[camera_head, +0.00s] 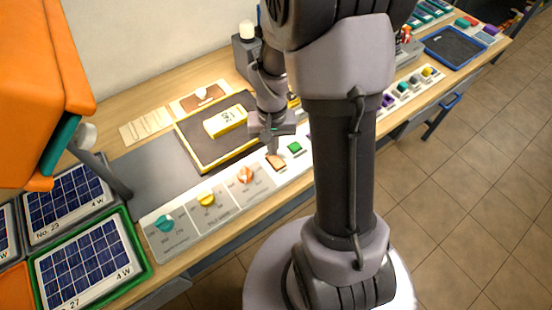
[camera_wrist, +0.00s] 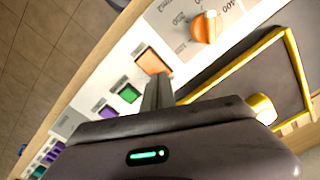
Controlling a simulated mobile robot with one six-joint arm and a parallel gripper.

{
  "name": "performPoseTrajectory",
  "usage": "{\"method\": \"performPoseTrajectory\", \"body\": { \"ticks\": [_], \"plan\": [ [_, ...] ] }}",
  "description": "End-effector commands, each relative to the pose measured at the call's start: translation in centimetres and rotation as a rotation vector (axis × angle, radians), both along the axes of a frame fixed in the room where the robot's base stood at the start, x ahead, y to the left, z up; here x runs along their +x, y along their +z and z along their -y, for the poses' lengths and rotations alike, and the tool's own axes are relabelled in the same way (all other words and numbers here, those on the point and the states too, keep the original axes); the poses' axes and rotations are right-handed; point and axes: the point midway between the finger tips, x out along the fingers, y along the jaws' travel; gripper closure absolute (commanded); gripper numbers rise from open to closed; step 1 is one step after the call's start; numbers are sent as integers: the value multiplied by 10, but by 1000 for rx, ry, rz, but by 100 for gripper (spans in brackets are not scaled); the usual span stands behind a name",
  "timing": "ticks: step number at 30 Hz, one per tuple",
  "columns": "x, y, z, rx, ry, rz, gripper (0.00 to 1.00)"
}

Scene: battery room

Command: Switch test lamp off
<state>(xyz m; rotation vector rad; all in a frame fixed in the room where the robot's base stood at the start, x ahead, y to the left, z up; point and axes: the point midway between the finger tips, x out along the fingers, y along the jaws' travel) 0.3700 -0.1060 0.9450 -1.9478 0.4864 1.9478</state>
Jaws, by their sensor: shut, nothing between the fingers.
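A control strip (camera_head: 222,219) runs along the front of the bench. On it, an orange-brown rocker switch (camera_head: 275,161) sits between the orange knob and a green button; it also shows in the wrist view (camera_wrist: 153,62). My gripper (camera_head: 272,149) is shut and empty, pointing down at the rocker. In the wrist view its closed fingertips (camera_wrist: 158,78) are at the rocker's edge and hide part of it; I cannot tell whether they touch. A large orange lamp-like hood (camera_head: 40,80) on a grey arm hangs at the left. I cannot tell whether it is lit.
The orange knob (camera_head: 246,175), yellow knob (camera_head: 207,199) and teal knob (camera_head: 165,223) lie left of the rocker. The green button (camera_head: 294,148) is close on its right. A yellow-edged tray (camera_head: 186,146) lies behind. Solar panels (camera_head: 84,262) stand at the left.

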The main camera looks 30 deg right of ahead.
Motion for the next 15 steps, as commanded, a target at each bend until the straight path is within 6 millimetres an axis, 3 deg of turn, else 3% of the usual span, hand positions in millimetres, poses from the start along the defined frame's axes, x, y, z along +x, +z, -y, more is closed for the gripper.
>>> {"method": "performPoseTrajectory", "body": {
  "ticks": [15],
  "plan": [
    [0,-8,0,0,0,0,100]
  ]
}}
